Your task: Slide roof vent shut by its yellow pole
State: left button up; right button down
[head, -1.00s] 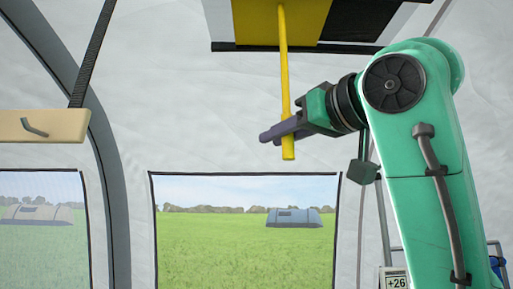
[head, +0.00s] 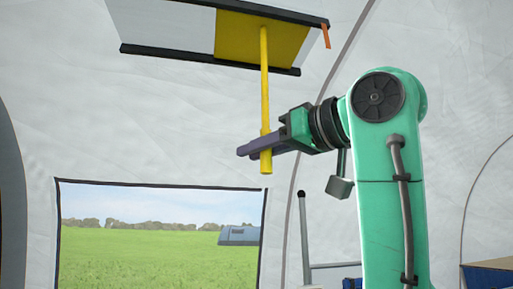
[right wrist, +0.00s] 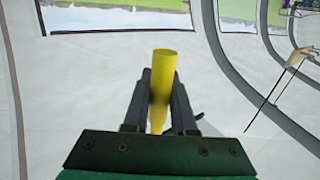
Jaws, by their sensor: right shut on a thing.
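The roof vent's yellow panel (head: 255,38) sits between two dark rails at the top of the head view, at the right end of the vent. A pale stretch (head: 165,27) of the vent lies to its left. The yellow pole (head: 264,90) hangs down from the panel, nearly upright. My right gripper (head: 262,146) is shut on the pole near its lower end, reaching in from the right. In the right wrist view, the pole (right wrist: 163,70) stands between the two dark fingers (right wrist: 160,100). My left gripper is not in view.
An orange tag (head: 326,36) hangs at the vent's right end. A window (head: 160,235) showing a field is in the tent wall (head: 90,120) below. A grey post (head: 303,240) stands beneath my right arm. The air left of the pole is clear.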

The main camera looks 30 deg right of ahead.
jog(key=c, duration=0.9)
grip_release()
jog(key=shift+w+d+f, duration=0.1)
jog(key=shift+o, duration=0.8)
jog(key=shift+w, duration=0.25)
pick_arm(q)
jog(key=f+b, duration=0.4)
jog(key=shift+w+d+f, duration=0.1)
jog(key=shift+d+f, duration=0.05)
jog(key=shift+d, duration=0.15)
pick_arm(e)
jog(key=v, duration=1.4)
jog(key=shift+d, duration=0.25)
jog(key=shift+w+f, duration=0.1)
jog(key=shift+w, duration=0.05)
